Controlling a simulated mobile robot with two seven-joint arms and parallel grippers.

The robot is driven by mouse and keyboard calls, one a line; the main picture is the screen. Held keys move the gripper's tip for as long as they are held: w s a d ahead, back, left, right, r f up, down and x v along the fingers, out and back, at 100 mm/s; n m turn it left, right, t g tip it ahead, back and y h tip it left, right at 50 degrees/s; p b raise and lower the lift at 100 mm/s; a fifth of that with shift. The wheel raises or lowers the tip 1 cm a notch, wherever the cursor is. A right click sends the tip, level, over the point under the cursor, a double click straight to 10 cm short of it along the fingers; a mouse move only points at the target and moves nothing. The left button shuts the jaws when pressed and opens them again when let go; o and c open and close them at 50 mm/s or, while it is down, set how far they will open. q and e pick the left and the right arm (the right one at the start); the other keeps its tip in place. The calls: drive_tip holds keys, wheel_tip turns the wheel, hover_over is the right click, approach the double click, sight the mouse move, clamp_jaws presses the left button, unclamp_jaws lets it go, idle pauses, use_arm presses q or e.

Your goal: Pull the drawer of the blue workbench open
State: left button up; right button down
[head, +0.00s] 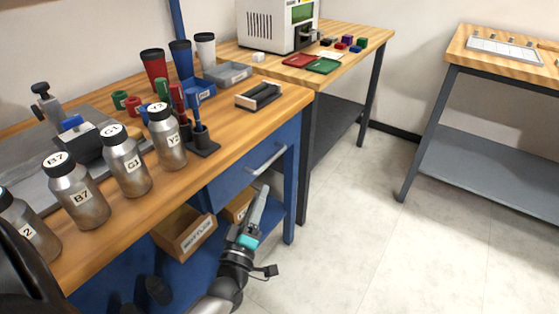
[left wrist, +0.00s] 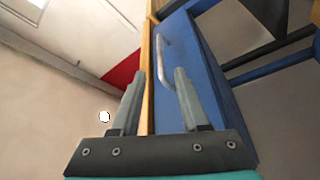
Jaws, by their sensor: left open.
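The blue workbench (head: 292,150) has a wooden top and a blue drawer (head: 232,182) under its edge. The drawer front looks flush with the bench, so the drawer appears shut. Its silver bar handle (head: 267,159) also shows in the left wrist view (left wrist: 164,58). My left gripper (head: 263,188) is open and empty, just below the handle in the head view. In the left wrist view its two fingers (left wrist: 160,72) stand apart, and the handle appears between and beyond the tips, with no clear contact. My right gripper is not in view.
Labelled metal bottles (head: 125,166), cups (head: 180,55) and a small black tray (head: 259,95) stand on the bench top. Cardboard bins (head: 185,234) sit on the lower shelf. A second table (head: 340,55) adjoins behind. The floor to the right is clear.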

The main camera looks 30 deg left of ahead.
sight(273, 157)
use_arm(q)
drive_tip(key=shift+b+x, duration=1.75)
drive_tip(key=shift+x, duration=4.6)
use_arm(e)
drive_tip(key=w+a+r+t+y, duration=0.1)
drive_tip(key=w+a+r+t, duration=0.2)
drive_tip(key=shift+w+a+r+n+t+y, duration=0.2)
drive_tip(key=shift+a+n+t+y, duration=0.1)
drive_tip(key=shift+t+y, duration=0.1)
use_arm(q)
drive_tip(key=shift+f, duration=0.1)
clamp_jaws()
